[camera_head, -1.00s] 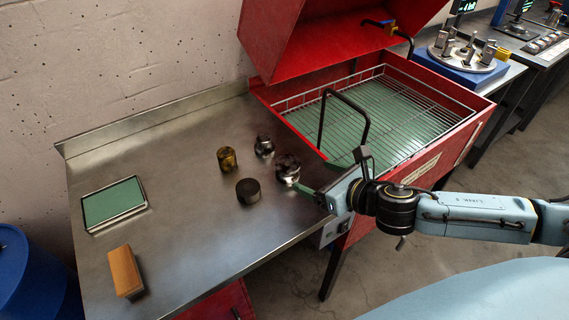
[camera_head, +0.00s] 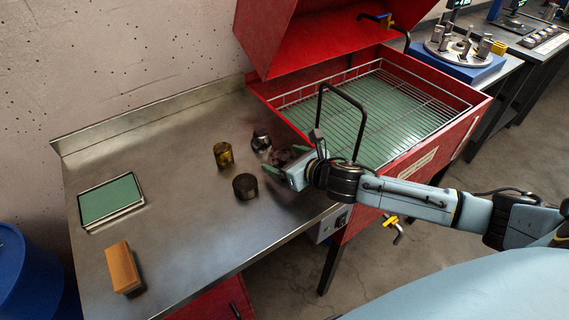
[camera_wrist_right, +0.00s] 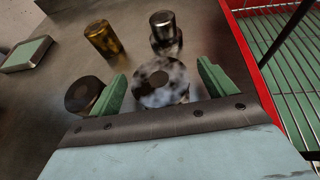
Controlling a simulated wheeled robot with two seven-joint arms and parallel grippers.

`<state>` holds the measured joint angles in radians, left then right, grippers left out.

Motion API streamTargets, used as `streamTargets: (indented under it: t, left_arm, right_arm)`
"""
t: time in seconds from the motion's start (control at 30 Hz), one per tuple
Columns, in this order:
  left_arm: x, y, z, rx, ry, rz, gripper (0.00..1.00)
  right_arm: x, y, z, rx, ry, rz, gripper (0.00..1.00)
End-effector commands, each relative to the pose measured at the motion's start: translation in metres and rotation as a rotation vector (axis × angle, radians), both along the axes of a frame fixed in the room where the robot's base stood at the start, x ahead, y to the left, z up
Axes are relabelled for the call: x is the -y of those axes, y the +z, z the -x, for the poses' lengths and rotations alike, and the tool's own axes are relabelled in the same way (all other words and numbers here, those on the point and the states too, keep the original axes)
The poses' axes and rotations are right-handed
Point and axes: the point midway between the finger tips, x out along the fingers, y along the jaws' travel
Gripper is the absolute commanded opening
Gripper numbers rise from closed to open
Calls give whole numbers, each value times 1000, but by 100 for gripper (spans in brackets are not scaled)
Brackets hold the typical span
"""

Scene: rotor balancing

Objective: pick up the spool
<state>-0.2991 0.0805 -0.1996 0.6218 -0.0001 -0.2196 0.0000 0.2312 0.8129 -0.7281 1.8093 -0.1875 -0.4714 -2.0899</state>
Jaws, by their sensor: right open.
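In the head view this part (camera_head: 281,157) is partly hidden by my right gripper (camera_head: 284,161). My right gripper is open, its green fingers on either side of the part in the right wrist view (camera_wrist_right: 163,88). I cannot tell whether they touch it. My left gripper is not in view.
A shiny stepped metal part (camera_head: 261,142), a brass cylinder (camera_head: 223,155) and a dark cylinder (camera_head: 245,187) stand close by. A red cabinet with a wire rack (camera_head: 385,110) borders the right. A green-topped tray (camera_head: 110,200) and an orange-brown block (camera_head: 122,268) lie left.

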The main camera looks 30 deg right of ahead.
Motion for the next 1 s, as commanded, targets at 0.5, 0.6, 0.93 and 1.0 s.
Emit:
streamTargets:
  t: [0.5,0.6,0.93,1.0]
  left_arm:
    - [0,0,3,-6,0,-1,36]
    - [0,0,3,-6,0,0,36]
    - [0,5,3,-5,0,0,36]
    - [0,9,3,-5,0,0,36]
  right_arm:
    - [0,0,1,-1,0,-1,34]
    - [0,1,0,1,0,0,29]
    - [0,20,0,4,3,0,29]
    - [0,35,0,5,2,1,29]
